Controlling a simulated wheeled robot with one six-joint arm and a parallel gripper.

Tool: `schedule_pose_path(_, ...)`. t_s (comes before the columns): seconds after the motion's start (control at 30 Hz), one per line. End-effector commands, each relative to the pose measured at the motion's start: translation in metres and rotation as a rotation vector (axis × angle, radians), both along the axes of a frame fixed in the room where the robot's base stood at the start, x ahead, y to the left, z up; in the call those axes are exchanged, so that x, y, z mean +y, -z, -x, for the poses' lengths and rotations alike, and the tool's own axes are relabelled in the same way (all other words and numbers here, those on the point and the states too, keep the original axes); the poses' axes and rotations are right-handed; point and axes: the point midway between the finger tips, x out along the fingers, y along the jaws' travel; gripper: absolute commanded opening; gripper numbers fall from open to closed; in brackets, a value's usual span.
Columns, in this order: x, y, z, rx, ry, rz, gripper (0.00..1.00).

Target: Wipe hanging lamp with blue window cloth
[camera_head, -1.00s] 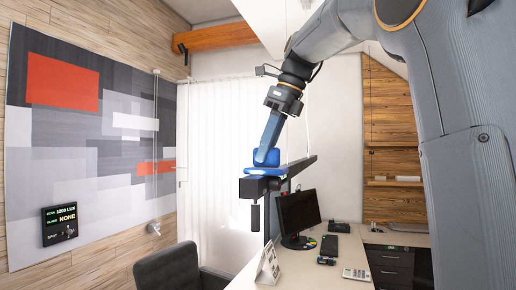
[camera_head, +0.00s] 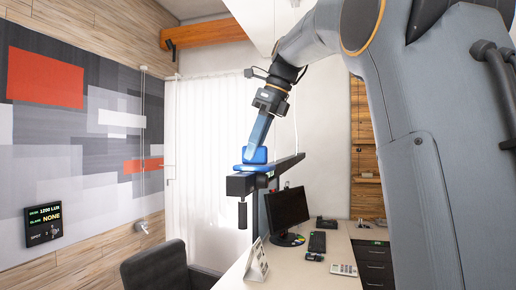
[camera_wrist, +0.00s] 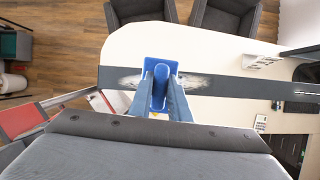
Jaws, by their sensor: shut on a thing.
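The hanging lamp (camera_head: 285,164) is a long dark bar above the desk; in the wrist view its bar (camera_wrist: 225,87) runs across the picture. Pale whitish patches (camera_wrist: 196,82) show on its top on both sides of the cloth. The blue window cloth (camera_head: 252,167) lies on the lamp's top near its near end, under a blue grip. In the wrist view the cloth (camera_wrist: 170,66) shows as a blue pad across the bar. My gripper (camera_wrist: 160,92) is shut on the blue grip, pointing down at the lamp. The underside of the cloth is hidden.
A desk (camera_head: 318,262) with a monitor (camera_head: 287,209), a keyboard (camera_head: 317,242) and a calendar (camera_head: 257,262) stands below the lamp. A dark chair (camera_head: 168,268) stands left of it. A thin cord (camera_head: 297,120) rises from the lamp. A wall display (camera_head: 43,224) reads 1200 LUX.

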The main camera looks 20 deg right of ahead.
Motion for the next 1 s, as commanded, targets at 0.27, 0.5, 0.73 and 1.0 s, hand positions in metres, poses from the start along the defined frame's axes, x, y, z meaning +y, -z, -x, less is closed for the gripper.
schedule_pose_path(0.27,0.019,0.000,-0.014,0.001,0.000,-0.001,0.00)
schedule_pose_path(0.5,0.020,0.000,-0.018,0.001,0.001,-0.001,0.00)
schedule_pose_path(0.73,0.010,0.001,-0.032,0.001,0.002,0.000,0.00)
schedule_pose_path(1.0,0.002,0.003,-0.042,0.002,0.001,0.000,0.00)
